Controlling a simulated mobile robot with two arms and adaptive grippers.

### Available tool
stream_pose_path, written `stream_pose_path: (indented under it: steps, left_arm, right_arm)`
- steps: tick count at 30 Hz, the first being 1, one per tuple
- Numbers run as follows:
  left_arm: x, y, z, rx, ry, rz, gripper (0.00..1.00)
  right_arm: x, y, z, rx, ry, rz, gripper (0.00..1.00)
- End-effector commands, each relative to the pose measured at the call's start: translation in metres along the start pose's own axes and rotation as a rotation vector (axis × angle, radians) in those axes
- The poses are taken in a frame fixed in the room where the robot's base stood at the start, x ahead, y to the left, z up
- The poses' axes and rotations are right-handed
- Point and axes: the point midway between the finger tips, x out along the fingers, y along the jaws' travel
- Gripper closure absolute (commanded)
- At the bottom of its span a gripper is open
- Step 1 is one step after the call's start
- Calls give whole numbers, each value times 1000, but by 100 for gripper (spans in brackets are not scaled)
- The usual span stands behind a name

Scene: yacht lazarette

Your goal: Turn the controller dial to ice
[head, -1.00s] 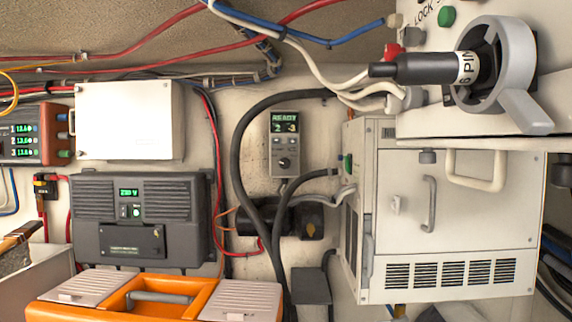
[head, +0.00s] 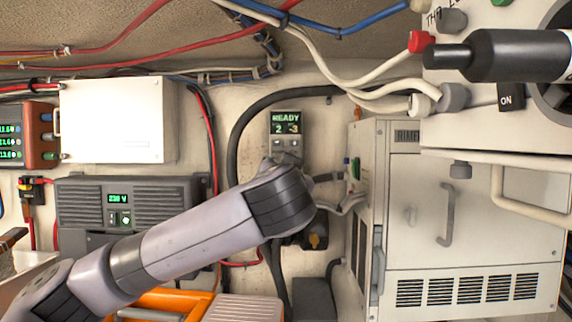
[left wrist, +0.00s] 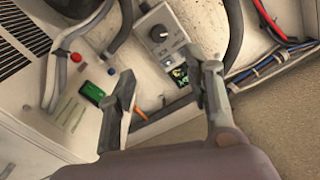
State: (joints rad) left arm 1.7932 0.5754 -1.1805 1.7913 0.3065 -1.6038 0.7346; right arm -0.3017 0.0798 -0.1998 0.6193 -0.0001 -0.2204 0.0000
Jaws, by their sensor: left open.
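The controller (head: 289,124) is a small grey box on the back wall with a green display reading "READY 2 -3". In the head view my left arm covers its lower part and the dial. In the left wrist view the controller (left wrist: 176,20) appears upside down, its round dark dial (left wrist: 158,33) in plain sight and its display (left wrist: 179,75) partly behind a fingertip. My left gripper (left wrist: 158,66) is open and empty, its fingers spread short of the controller with the dial beyond the gap. I cannot see contact. My right gripper is in neither view.
A thick black cable (head: 235,140) loops left of the controller. A white cabinet (head: 475,225) with handles stands close on the right. A dark 230 V unit (head: 85,203) and an orange toolbox (head: 160,300) lie left and below. A white box (head: 115,120) is upper left.

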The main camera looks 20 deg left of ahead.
Motion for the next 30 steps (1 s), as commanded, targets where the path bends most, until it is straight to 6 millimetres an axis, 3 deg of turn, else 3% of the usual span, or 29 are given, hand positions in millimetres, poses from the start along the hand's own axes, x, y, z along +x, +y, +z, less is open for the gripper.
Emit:
stream_pose_path:
  steps: [1, 12, 18, 24, 30]
  left_arm:
    - [11, -3, -4, 2, -5, -3, 53]
    - [92, -3, -4, 3, -4, -2, 53]
    - [126, -1, -4, 2, -2, -1, 53]
    - [143, 0, -1, 1, -1, 0, 53]
    - [145, 0, 0, 2, 0, 0, 53]
  right_arm:
    - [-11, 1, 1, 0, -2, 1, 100]
    - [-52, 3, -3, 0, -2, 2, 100]
    - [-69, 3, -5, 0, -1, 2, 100]
    - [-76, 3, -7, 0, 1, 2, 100]
    - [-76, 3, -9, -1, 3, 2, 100]
